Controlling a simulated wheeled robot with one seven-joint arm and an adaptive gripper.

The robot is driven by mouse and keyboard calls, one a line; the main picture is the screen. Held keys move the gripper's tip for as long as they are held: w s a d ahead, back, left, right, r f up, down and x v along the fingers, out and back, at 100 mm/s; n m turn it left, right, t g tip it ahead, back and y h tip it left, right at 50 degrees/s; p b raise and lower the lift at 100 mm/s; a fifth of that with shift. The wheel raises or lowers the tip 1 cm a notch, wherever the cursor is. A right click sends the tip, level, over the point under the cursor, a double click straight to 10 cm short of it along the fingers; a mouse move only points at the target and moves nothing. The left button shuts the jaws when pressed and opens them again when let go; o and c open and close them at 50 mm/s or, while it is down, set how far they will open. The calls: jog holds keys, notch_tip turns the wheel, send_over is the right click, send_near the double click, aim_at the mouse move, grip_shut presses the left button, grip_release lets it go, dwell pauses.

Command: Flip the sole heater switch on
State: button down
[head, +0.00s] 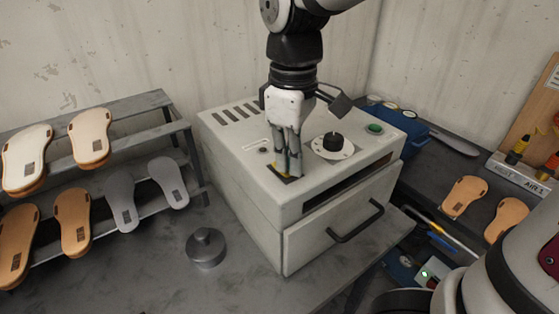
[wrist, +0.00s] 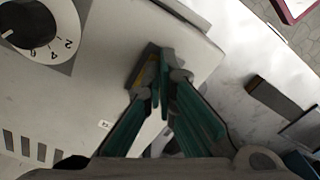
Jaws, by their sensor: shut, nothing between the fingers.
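The sole heater (head: 240,185) is a cream metal box with a front drawer and handle, standing on a dark bench. Its switch (head: 285,180) is a small dark plate with a yellow mark on the top, near the front left edge. My gripper (head: 290,170) points down, shut and empty, with its tips right over the switch. In the wrist view, the closed green fingers (wrist: 163,75) overlap the switch plate (wrist: 143,72). The fingers hide the lever, so I cannot tell its position or whether they touch it.
A rack (head: 150,105) of soles stands left. A round grey weight (head: 206,247) sits on the bench. A blue case (head: 405,125) is behind right.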

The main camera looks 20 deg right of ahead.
jog(key=shift+f, duration=0.15)
jog(key=shift+r+p, duration=1.65)
jog(key=shift+r, duration=1.9)
jog(key=shift+s, duration=0.1)
jog(key=shift+s+d, duration=0.1)
jog(key=shift+s, duration=0.2)
jog(key=s+m+t, duration=0.5)
jog(key=s+m, duration=0.3)
jog(key=s, duration=0.3)
jog(key=shift+r, duration=0.45)
